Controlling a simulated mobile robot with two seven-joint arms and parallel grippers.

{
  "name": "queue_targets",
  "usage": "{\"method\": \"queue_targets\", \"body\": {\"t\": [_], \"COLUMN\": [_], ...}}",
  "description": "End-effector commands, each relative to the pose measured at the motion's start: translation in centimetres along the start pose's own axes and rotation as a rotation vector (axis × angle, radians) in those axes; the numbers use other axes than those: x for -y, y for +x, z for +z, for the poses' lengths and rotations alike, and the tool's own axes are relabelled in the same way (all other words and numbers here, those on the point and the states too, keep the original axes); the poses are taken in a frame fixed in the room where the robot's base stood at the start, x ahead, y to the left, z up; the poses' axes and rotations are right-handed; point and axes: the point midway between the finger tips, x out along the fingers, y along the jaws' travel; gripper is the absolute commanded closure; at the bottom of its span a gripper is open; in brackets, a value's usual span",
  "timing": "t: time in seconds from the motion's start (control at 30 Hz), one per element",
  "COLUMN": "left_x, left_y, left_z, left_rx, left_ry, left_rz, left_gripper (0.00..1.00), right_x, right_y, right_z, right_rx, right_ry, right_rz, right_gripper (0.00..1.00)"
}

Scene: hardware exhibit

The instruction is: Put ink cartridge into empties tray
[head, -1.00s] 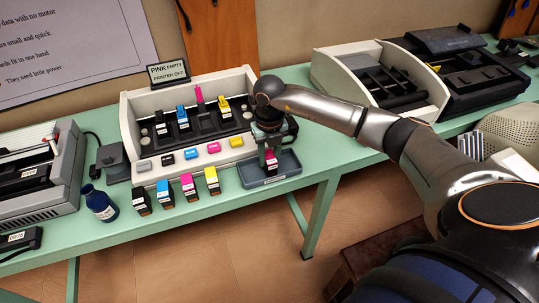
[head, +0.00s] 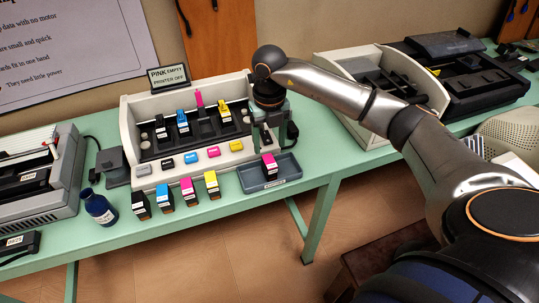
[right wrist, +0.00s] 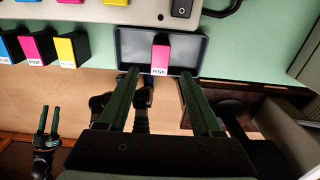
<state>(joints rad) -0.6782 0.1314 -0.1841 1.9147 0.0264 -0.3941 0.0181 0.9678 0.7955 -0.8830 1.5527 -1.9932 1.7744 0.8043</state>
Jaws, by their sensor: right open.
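A pink-topped ink cartridge with a black body (head: 269,167) stands in the grey-blue tray (head: 289,170) at the table's front edge. My right gripper (head: 268,147) is open and empty just above and behind it. In the right wrist view the pink cartridge (right wrist: 160,58) sits in the tray (right wrist: 190,50), beyond and between the spread fingers (right wrist: 160,78) and apart from them. My left gripper (right wrist: 49,112) shows at the lower left of that view with a gap between its fingers and nothing in it. It is outside the head view.
A sign (head: 168,77) reads "PINK EMPTY PRINTER OFF". A dark blue bottle (head: 99,207) stands left. Another machine (head: 345,85) stands right.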

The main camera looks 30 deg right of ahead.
Motion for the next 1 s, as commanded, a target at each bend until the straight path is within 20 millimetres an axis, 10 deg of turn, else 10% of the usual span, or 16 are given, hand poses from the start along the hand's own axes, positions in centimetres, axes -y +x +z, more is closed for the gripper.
{"method": "queue_targets", "body": {"t": [0.37, 0.47, 0.63, 0.8, 1.0], "left_x": [0.0, 0.0, 0.0, 0.0, 0.0], "left_y": [0.2, 0.2, 0.2, 0.2, 0.2], "left_z": [0.3, 0.3, 0.3, 0.3, 0.3], "left_rx": [0.001, 0.001, 0.001, 0.001, 0.001], "left_ry": [0.000, 0.000, 0.000, 0.000, 0.000], "left_rz": [0.000, 0.000, 0.000, 0.000, 0.000], "left_gripper": [0.50, 0.50, 0.50, 0.50, 0.50], "right_x": [-0.7, -3.9, -14.8, -23.6, -25.9], "right_y": [-4.3, -2.6, 0.6, -1.8, -5.1], "right_z": [-0.3, -1.8, -8.0, -13.4, -12.6], "right_rx": [-0.010, -0.053, -0.194, -0.312, -0.361], "right_ry": [-0.014, -0.079, -0.205, -0.101, 0.382], "right_rz": [0.023, 0.139, 0.613, 1.189, 1.716], "right_gripper": [0.34, 0.34, 0.34, 0.34, 0.34]}}
